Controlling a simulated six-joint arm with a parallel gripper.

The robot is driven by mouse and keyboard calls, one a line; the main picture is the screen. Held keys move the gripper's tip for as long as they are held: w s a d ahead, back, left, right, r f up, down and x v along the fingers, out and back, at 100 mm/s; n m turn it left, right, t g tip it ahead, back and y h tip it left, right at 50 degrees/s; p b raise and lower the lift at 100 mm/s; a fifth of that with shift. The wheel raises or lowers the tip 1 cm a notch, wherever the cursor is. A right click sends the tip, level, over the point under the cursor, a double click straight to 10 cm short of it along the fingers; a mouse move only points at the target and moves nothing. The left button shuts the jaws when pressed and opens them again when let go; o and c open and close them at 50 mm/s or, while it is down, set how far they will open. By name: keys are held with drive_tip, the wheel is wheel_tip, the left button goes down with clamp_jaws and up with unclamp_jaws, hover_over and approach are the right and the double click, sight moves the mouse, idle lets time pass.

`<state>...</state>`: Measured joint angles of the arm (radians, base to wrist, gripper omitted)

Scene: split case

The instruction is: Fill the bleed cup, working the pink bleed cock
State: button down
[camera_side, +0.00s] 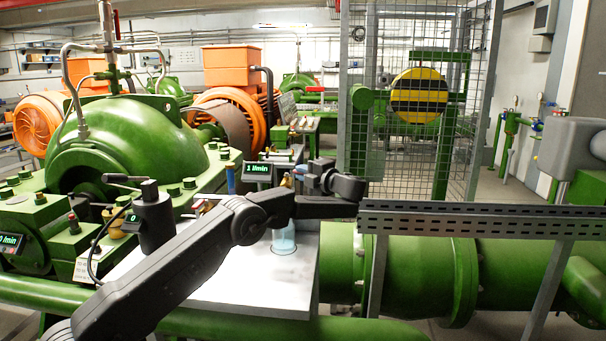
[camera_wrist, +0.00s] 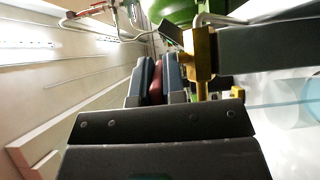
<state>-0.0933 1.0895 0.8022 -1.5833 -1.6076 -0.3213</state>
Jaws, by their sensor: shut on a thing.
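The bleed cup (camera_side: 284,240) is a clear glass on the pale bench top, with light blue in it; its upper part is hidden behind my arm. In the wrist view the cup (camera_wrist: 292,125) is a pale, translucent round shape at the right. A thin light-blue streak runs toward it. My gripper (camera_side: 301,173) is above the cup in the side view. In the wrist view my gripper (camera_wrist: 154,88) is shut on a dark reddish handle (camera_wrist: 155,80), seemingly the bleed cock's. A brass valve body (camera_wrist: 201,55) stands beside the jaws.
A small display (camera_side: 257,171) reads 1 l/min; another (camera_side: 10,243) at the left is partly cut off. A black cylinder (camera_side: 154,220) stands left of my arm. A slotted grey rail (camera_side: 480,222) and mesh guard (camera_side: 400,150) are at the right. The bench front (camera_side: 250,285) is bare.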

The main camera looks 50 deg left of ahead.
idle(0.6)
drive_tip(key=c, duration=1.2)
unclamp_jaws()
drive_tip(key=w+d, duration=0.1)
drive_tip(key=d, duration=0.6)
drive_tip(key=shift+d, duration=0.2)
drive_tip(key=shift+w, duration=0.1)
